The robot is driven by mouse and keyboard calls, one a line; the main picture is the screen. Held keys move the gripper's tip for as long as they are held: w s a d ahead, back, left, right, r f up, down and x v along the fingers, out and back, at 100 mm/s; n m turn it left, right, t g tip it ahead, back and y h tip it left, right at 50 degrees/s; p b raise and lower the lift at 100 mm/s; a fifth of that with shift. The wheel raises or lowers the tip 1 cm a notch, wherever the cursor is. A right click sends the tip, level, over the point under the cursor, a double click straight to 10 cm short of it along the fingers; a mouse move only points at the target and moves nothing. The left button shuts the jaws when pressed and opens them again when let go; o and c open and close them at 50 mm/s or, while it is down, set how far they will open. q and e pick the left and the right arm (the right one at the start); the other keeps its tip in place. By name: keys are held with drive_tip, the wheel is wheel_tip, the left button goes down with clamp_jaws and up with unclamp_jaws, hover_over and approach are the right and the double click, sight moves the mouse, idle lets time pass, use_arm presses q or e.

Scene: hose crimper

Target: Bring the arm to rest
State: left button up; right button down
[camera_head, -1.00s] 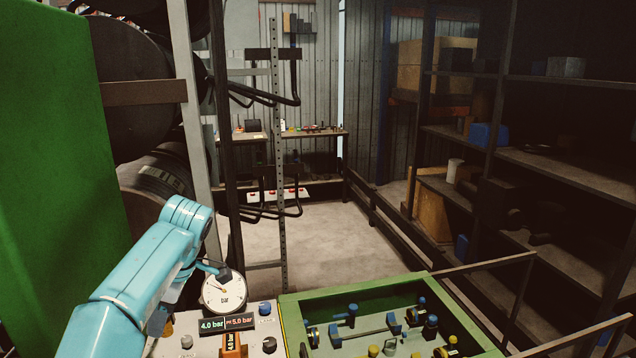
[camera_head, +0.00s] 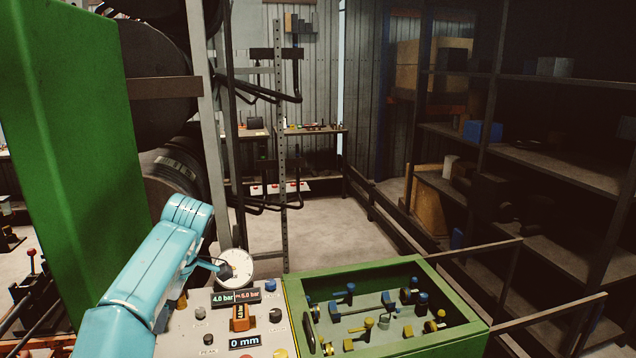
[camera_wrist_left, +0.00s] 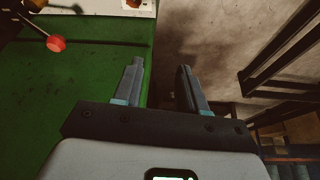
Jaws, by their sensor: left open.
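My left arm (camera_head: 150,270) is pale blue and reaches in from the left in the head view. Its gripper (camera_head: 224,268) shows only as a small dark part in front of the round white gauge (camera_head: 243,274); whether they touch I cannot tell. In the left wrist view the two grey fingers of the left gripper (camera_wrist_left: 160,68) stand apart with nothing between them. A green panel lies behind the left finger and brown floor behind the right one. My right gripper is not in view.
The control panel (camera_head: 205,311) carries knobs and displays reading 4.0 bar, 5.0 bar and 0 mm. A green-framed tray (camera_head: 452,287) with several fittings is right of it. A tall green cabinet (camera_head: 75,150) stands left. Open floor (camera_head: 330,230) lies beyond; dark shelves (camera_head: 560,165) stand right.

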use_arm(q)
drive_tip(key=s+d+f+m+h+b, duration=0.1)
drive_tip(key=d+f+m+h+b, duration=0.2)
drive_tip(key=f, duration=0.8)
drive_tip(key=s+d+f+m, duration=0.1)
drive_tip(key=d+f+m, duration=0.35)
drive_tip(key=f, duration=0.75)
drive_tip(key=s+d+f+m+h+b, duration=0.15)
drive_tip(key=f+m, duration=0.25)
drive_tip(key=f, duration=0.7)
drive_tip(key=s+d+f+m+h+b, duration=0.2)
drive_tip(key=s+d+f, duration=0.1)
drive_tip(key=s+f, duration=0.4)
drive_tip(key=s+d+f+m+h+b, duration=0.2)
drive_tip(key=s+d+f, duration=0.2)
drive_tip(key=s+f, duration=0.2)
drive_tip(key=s+f+m+b, duration=0.1)
drive_tip(key=s+f, duration=0.2)
drive_tip(key=s, duration=1)
drive_tip(key=shift+s+d+m+t, duration=0.25)
drive_tip(key=shift+d+m+t, duration=0.05)
drive_tip(key=shift+m+t, duration=0.1)
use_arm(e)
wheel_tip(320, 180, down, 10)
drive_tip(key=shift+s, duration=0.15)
use_arm(q)
drive_tip(key=shift+f, duration=0.1)
